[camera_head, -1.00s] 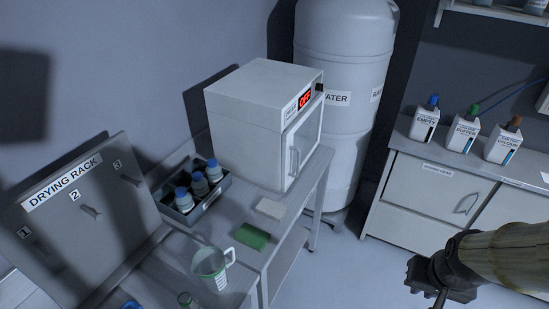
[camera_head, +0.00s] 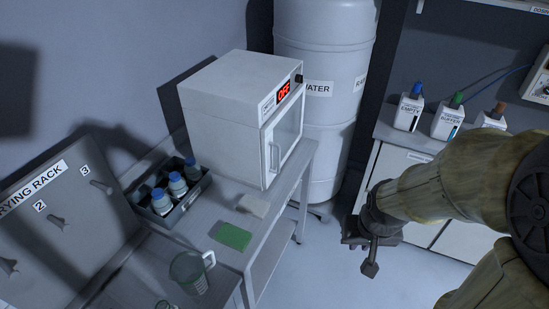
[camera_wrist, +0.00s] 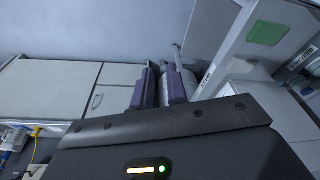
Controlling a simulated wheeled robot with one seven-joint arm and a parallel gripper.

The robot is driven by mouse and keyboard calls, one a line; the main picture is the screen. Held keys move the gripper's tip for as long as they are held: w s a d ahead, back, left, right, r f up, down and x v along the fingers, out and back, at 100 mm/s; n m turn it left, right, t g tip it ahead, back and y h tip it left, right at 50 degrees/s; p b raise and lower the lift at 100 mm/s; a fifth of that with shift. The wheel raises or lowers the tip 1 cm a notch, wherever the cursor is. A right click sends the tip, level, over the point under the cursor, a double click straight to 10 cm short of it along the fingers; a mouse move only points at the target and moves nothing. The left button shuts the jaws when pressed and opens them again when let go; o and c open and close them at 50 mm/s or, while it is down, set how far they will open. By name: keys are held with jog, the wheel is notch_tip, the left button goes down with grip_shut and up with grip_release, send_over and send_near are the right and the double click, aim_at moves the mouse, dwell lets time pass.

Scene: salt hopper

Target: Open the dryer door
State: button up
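The dryer (camera_head: 225,110) is a white box on the grey bench, with a red display reading OFF. Its door (camera_head: 286,137) faces right and appears shut, with a vertical handle (camera_head: 274,158) near its left edge. My gripper (camera_head: 370,262) hangs over the floor, right of the bench and well apart from the door. In the wrist view, my gripper's two purple-grey fingers (camera_wrist: 160,88) stand a little apart with nothing seen between them, so it looks open. The dryer door is not clearly seen in the wrist view.
A tall white water tank (camera_head: 325,110) stands behind the dryer. A green sponge (camera_head: 233,236), a crate of bottles (camera_head: 195,197) and a beaker (camera_head: 190,273) are on the bench. A cabinet (camera_head: 392,172) stands at right. The floor between is clear.

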aim_at(279, 159)
jog(key=w+a+f+m+t+b, duration=0.1)
jog(key=w+a+f+t+b, duration=0.25)
jog(key=w+f, duration=0.35)
jog(key=w+a+f+m+t+b, duration=0.1)
jog(key=w+a+f+t+b, duration=0.25)
jog(key=w, duration=0.65)
jog(key=w+a+n+t+y+b, duration=0.4)
jog(key=a+t, duration=0.3)
jog(key=a, duration=0.3)
jog(key=shift+n+t, duration=0.4)
jog(key=p+x, duration=0.5)
jog(key=x, duration=1.2)
jog(key=shift+w+a, duration=0.1)
jog(key=shift+w, duration=0.05)
